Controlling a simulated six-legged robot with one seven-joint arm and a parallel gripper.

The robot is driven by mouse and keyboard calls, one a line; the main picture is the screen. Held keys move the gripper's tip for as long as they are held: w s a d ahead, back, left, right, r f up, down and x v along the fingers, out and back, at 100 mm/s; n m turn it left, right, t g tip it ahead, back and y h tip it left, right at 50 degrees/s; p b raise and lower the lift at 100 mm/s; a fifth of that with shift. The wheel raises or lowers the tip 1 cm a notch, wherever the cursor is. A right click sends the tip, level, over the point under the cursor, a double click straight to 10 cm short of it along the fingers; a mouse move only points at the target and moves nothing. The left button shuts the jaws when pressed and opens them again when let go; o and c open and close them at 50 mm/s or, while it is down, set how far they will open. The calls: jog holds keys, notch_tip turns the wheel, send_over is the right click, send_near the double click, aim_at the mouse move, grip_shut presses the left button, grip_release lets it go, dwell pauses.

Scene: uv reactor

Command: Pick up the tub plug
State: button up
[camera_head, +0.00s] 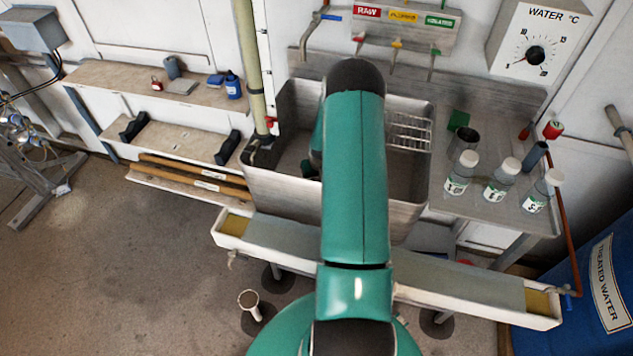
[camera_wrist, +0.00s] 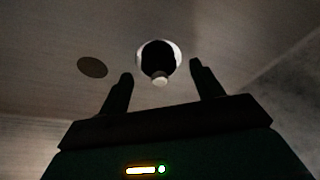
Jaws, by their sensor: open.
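In the wrist view, the tub plug (camera_wrist: 158,56) looks like a black round piece with a pale knob on its near side and a bright, pale ring around it. It sits on the grey tub floor (camera_wrist: 35,95). My gripper (camera_wrist: 160,76) is open and empty. Its two dark fingers point toward the plug, one on each side of it in the picture. I cannot tell how far off the plug is. In the head view, my green arm reaches into the metal tub (camera_head: 280,190) and hides the plug and gripper.
A flat brown disc (camera_wrist: 92,67) lies left of the plug. Tub walls rise around my arm, with a wire rack (camera_head: 408,131) at the right. Several white-capped bottles (camera_head: 461,172) stand on the right-hand counter. A long trough (camera_head: 450,285) runs along the tub's front.

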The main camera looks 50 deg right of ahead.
jog(key=shift+w+f, duration=0.1)
jog(key=shift+f, duration=0.2)
jog(key=c, duration=1.1)
jog(key=shift+o, duration=0.2)
jog(key=shift+r, duration=0.1)
